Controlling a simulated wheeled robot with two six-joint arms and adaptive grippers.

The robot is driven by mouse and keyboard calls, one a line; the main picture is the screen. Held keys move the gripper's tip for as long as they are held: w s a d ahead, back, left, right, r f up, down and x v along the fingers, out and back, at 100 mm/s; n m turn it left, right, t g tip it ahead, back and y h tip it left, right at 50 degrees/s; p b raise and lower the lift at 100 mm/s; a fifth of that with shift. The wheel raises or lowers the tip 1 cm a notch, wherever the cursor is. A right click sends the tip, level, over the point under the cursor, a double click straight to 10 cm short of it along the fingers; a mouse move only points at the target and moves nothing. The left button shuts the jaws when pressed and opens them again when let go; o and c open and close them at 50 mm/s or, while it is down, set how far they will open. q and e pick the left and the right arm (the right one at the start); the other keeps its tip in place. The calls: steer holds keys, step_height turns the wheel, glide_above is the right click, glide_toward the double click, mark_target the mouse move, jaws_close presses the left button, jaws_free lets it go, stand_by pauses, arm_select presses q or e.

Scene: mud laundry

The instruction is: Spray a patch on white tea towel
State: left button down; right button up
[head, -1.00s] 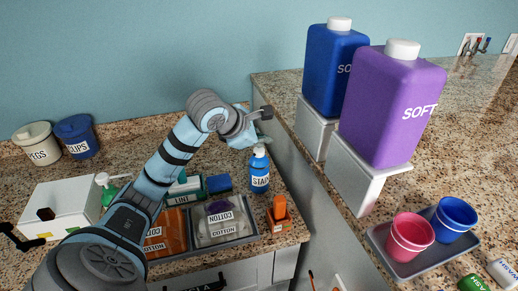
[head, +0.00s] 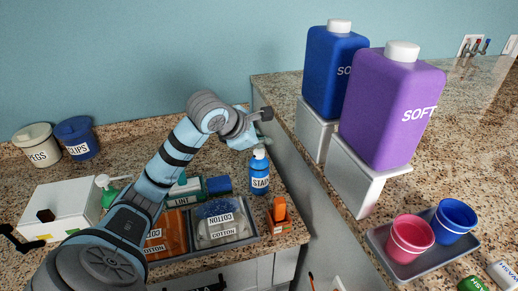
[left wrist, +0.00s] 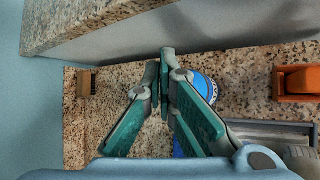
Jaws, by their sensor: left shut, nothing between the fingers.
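A blue bottle labelled STAIN (head: 260,180) stands upright on the counter behind the tray. It also shows in the left wrist view (left wrist: 204,87), partly hidden by my fingers. My left gripper (head: 267,114) is shut and empty, raised above and behind the bottle; its closed fingers show in the left wrist view (left wrist: 165,62). A whitish, cloth-like item (head: 217,209) with a speckled blue-grey top lies in the tray's right compartment, behind COTTON labels. It may be the white tea towel. My right gripper is not in view.
The grey tray (head: 247,237) has an orange-brown item (head: 172,222) in its left compartment. An orange object (head: 279,214) stands right of it. A higher counter at right carries blue (head: 327,85) and purple (head: 385,120) jugs and cups (head: 411,236). A white box (head: 60,205) stands left.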

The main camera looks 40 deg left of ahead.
mark_target(261, 152)
arm_select(q)
step_height(261, 152, up, 6)
steer(key=p, duration=0.5)
stand_by(1.7)
